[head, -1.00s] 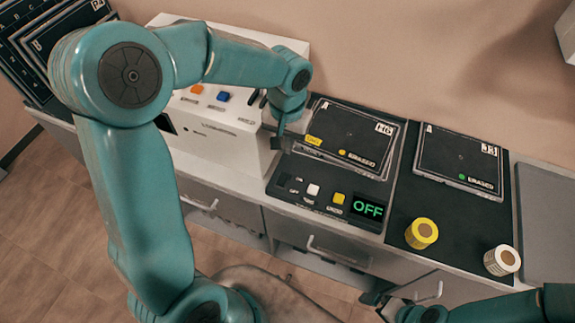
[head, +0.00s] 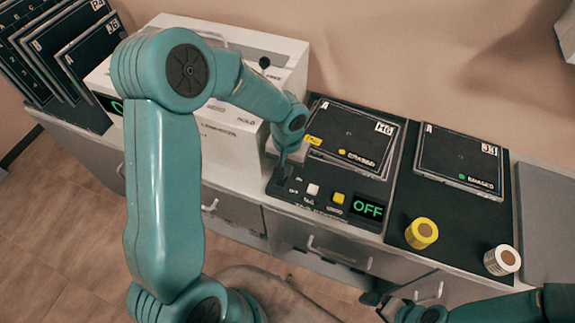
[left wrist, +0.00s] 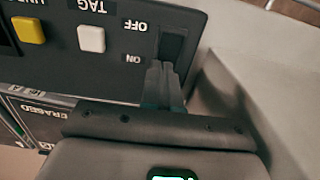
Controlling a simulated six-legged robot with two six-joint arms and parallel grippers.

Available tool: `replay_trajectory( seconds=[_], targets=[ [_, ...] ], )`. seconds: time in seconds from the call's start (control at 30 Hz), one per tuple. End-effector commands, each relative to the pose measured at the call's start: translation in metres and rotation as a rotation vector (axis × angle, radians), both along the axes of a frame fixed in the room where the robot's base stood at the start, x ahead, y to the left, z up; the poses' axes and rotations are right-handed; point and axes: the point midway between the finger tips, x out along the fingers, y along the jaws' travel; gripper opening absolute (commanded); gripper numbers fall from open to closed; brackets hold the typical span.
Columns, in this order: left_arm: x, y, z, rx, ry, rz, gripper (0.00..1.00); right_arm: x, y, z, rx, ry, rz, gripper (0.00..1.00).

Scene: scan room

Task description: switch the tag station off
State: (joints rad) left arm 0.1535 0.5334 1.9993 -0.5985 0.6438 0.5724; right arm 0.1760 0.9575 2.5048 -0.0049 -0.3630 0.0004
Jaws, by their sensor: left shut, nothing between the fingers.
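The tag station (head: 318,206) is a black panel with a white button (head: 313,190), a yellow button (head: 338,198) and a small display (head: 367,209) reading OFF in green. Its dark rocker switch (left wrist: 173,44) shows in the left wrist view, beside the ON and OFF labels. My left gripper (head: 283,174) is shut and empty, with its tips at the switch. In the left wrist view its fingertips (left wrist: 162,72) overlap the ON-label end of the switch; I cannot tell whether they touch. My right gripper (head: 376,300) is partly visible at the bottom, too dark to read.
A black sleeve or plate marked ERASED (head: 350,135) lies behind the panel, and another (head: 460,155) lies to its right. A yellow roll (head: 421,233) and a white roll (head: 502,260) stand at the front right. A white machine (head: 230,135) stands left, close to my left arm.

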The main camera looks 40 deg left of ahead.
Motion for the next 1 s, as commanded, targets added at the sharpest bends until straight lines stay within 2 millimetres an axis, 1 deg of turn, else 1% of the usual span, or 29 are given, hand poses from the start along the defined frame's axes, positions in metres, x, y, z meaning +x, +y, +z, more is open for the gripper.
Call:
replay_trajectory(
  seconds=[0.1,0.37,0.7,1.0],
  targets=[
    [0.0,0.0,-0.002,-0.009,0.05,0.003,0.0,0.0,0.0,0.008,0.0,0.0,0.0,0.98],
    [-0.001,0.0,-0.005,-0.009,0.049,0.0,0.0,0.0,0.0,0.004,0.0,0.0,0.0,0.98],
    [-0.013,-0.003,0.001,-0.009,0.049,0.0,0.0,0.0,0.0,0.001,0.0,0.0,0.0,0.98],
    [-0.015,-0.003,0.003,-0.009,0.048,0.0,0.0,0.0,0.0,0.001,0.0,0.0,0.0,0.98]
  ],
)
